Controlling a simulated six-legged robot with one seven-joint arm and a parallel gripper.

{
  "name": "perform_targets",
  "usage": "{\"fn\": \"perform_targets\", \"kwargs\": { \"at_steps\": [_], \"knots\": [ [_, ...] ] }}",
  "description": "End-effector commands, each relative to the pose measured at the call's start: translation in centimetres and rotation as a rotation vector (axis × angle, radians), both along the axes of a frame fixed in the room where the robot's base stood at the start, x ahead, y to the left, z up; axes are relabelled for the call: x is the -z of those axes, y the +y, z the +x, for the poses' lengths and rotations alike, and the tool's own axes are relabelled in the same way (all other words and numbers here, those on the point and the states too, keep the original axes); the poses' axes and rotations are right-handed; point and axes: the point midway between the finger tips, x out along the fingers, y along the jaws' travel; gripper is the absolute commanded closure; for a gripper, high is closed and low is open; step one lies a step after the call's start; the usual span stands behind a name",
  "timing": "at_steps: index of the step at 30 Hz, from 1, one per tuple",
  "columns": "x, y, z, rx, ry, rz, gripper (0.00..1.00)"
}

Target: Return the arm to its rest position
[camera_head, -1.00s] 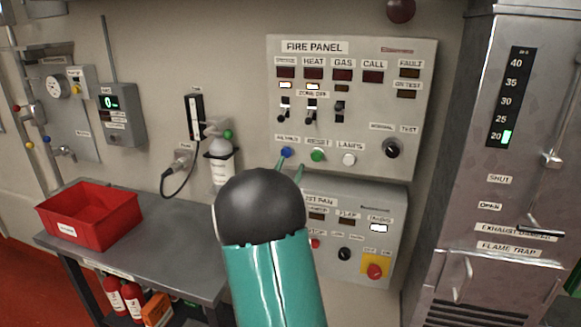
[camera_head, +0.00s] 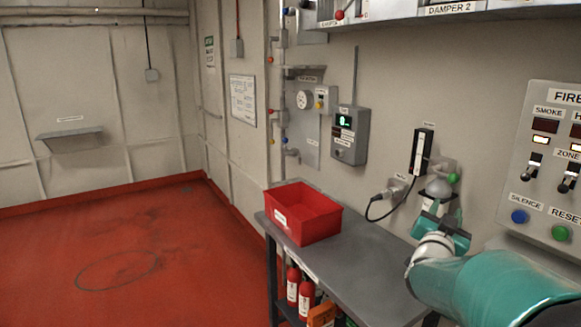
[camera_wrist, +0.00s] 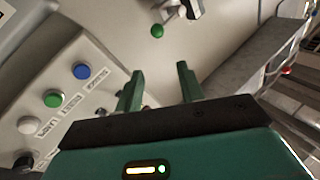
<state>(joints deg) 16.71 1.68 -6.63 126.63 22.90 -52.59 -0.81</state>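My arm, teal with a pale wrist joint, reaches in from the lower right of the head view. My gripper (camera_wrist: 158,88) shows in the wrist view with its two green fingers apart and nothing between them. In the head view the gripper end (camera_head: 445,222) is in front of the wall above the grey table, but its fingertips are hard to make out there. The fire panel (camera_head: 545,190) is to the right of the gripper. In the wrist view its blue button (camera_wrist: 81,71) and green button (camera_wrist: 53,98) lie left of the fingers, apart from them.
A grey table (camera_head: 375,270) carries a red bin (camera_head: 305,212). Red extinguishers (camera_head: 305,298) stand beneath it. The red floor (camera_head: 130,250) at left is open.

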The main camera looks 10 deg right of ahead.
Motion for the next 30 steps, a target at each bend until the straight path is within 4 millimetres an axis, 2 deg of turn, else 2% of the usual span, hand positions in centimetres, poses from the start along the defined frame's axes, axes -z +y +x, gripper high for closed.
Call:
{"fn": "perform_targets", "kwargs": {
  "at_steps": [1, 4, 8, 12, 14, 18, 21, 24, 27, 30],
  "knots": [
    [-0.2, 2.2, 0.2, -0.067, 0.046, 0.032, 0.62],
    [0.5, 6.6, 0.3, -0.199, 0.169, 0.092, 0.62],
    [1.8, 12.4, -0.9, -0.357, 0.343, 0.151, 0.62],
    [3.7, 18.2, -4.0, -0.505, 0.547, 0.187, 0.62],
    [4.5, 20.4, -5.8, -0.560, 0.639, 0.197, 0.62],
    [6.8, 24.8, -11.1, -0.665, 0.863, 0.202, 0.62],
    [8.4, 26.9, -15.5, -0.717, 1.024, 0.198, 0.62],
    [9.7, 28.1, -19.5, -0.744, 1.167, 0.190, 0.62],
    [10.5, 28.6, -22.4, -0.754, 1.266, 0.184, 0.62],
    [11.0, 28.7, -23.8, -0.755, 1.317, 0.183, 0.62]
  ]
}}
